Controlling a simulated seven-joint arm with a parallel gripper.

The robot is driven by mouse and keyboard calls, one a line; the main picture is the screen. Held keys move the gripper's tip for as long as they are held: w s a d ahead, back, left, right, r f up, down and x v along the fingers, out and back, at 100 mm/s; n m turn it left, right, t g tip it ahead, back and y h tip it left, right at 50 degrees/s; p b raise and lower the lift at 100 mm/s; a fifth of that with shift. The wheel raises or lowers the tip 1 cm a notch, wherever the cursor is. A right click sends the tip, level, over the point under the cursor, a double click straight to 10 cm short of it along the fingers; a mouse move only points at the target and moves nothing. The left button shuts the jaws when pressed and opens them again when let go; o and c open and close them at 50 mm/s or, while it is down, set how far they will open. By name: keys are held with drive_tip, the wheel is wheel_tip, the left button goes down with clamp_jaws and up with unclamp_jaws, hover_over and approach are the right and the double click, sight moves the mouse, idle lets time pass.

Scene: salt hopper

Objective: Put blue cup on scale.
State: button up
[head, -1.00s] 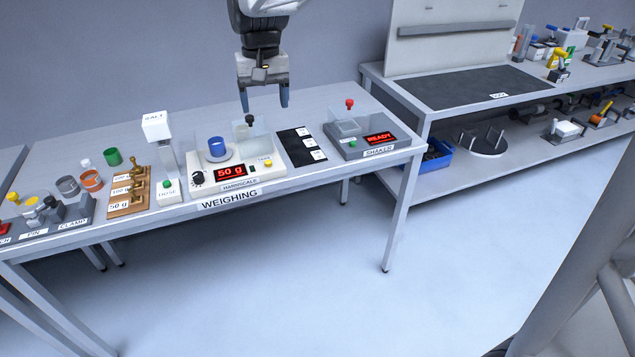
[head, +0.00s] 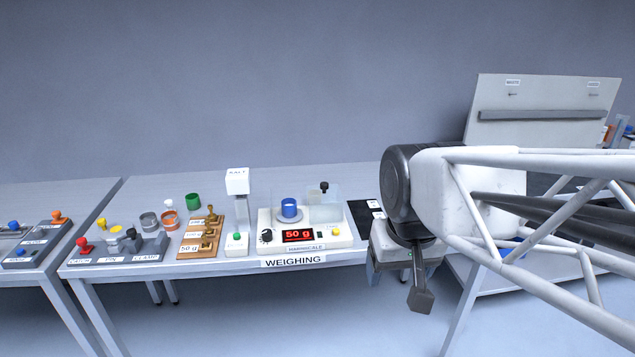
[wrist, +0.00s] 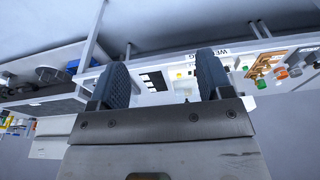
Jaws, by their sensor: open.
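The blue cup (head: 289,207) stands upright on the round pan of the scale (head: 271,221) in the head view. The scale's red display (head: 298,235) reads 50 g. A clear shield with a black knob stands on the scale's right side. My gripper (head: 397,285) is at the right of the scale, in front of the table's edge, apart from the cup. In the wrist view my gripper (wrist: 162,84) shows two dark fingers spread apart with nothing held between them. The cup cannot be made out in the wrist view.
A salt dispenser (head: 237,182) stands left of the scale. Brass weights on a wooden block (head: 200,239), a green cup (head: 193,200), an orange cup (head: 168,219) and a grey cup (head: 149,221) are farther left. My arm covers the table's right end.

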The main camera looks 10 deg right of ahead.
drive_tip(key=s, duration=0.1)
drive_tip(key=s+f, duration=0.1)
drive_tip(key=s, duration=0.1)
drive_tip(key=s+f, duration=0.1)
drive_tip(key=shift+s+d+f, duration=0.2)
drive_tip(key=shift+s, duration=0.1)
idle(0.9)
